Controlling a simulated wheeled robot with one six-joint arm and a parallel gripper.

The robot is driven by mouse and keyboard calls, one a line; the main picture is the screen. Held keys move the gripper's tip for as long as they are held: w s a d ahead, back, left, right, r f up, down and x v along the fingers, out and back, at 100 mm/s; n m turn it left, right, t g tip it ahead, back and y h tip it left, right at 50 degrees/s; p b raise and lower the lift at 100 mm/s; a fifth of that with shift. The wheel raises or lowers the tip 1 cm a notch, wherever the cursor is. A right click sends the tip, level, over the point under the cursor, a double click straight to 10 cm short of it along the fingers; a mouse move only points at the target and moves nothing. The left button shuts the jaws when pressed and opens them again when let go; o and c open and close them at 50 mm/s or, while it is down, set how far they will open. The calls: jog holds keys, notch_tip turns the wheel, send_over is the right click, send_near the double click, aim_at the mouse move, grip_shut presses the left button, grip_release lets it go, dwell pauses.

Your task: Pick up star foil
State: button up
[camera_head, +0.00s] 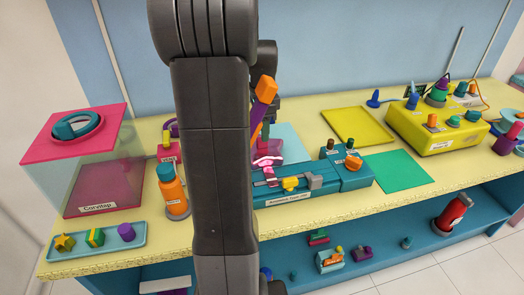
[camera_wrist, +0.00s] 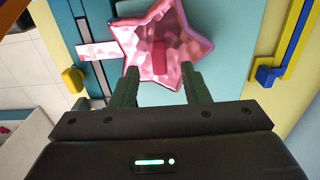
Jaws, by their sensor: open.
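The star foil (camera_wrist: 184,42) is a shiny pink, crinkled star at the top middle of the wrist view, with a darker red bar at its centre. A pink shape (camera_head: 267,161), likely the same foil, shows in the head view beside my arm, behind the teal sealing device. My gripper (camera_wrist: 160,87) is open in the wrist view. Its two dark green fingers point at the star's lower edge and overlap it in the picture. Nothing is held between them. Whether they touch the foil I cannot tell. In the head view my arm hides the gripper.
The teal device (camera_head: 340,175) stands at the bench front, with a green mat (camera_head: 399,171) to its right. A yellow tray (camera_head: 357,126) and yellow box (camera_head: 440,128) lie farther right. An orange bottle (camera_head: 173,190) and clear box (camera_head: 98,160) stand left of my arm.

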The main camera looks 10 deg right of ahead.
aim_at(264, 152)
notch_tip(264, 152, down, 3)
jog(key=shift+f, duration=0.15)
jog(key=shift+c, duration=0.4)
grip_shut()
